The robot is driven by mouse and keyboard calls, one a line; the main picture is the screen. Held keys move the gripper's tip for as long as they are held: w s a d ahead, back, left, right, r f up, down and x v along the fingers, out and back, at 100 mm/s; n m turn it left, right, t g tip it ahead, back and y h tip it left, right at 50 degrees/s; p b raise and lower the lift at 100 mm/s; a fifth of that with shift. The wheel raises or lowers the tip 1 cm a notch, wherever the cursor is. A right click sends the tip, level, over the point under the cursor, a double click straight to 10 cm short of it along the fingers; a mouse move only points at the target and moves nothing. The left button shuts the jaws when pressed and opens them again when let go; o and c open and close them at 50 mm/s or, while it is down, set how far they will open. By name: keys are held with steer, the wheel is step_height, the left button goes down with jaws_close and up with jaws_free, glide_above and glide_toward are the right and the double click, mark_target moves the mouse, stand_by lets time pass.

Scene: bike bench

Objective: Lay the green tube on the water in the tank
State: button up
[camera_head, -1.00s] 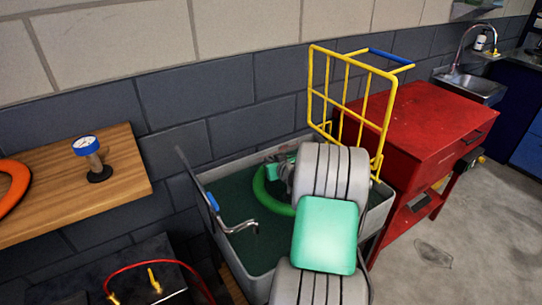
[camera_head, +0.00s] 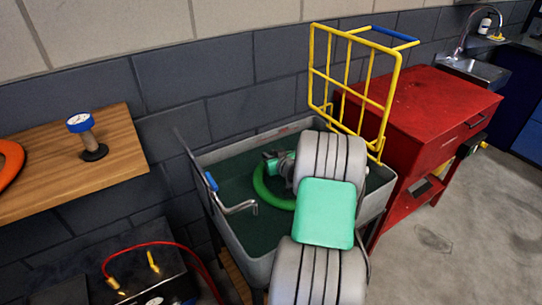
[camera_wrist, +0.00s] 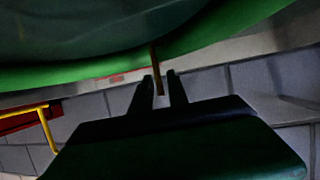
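The green tube (camera_head: 262,187) is a ring inside the grey tank (camera_head: 232,240), over the dark green water (camera_head: 235,183). My arm hides its right part in the head view. My gripper (camera_head: 281,166) is at the tube's far side, low in the tank. In the wrist view the tube (camera_wrist: 90,76) curves across the top, close to the camera. A thin brown stem at its edge reaches between the close-set fingertips of my gripper (camera_wrist: 160,88), which appear shut on it. I cannot tell whether the tube touches the water.
A yellow wire rack (camera_head: 355,85) stands at the tank's right back, beside a red cabinet (camera_head: 425,110). A crank-shaped metal handle (camera_head: 235,207) projects over the tank's left side. A wooden shelf (camera_head: 60,165) with a gauge (camera_head: 85,135) is at left. The block wall is close behind.

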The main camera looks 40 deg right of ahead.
steer(key=shift+o, duration=1)
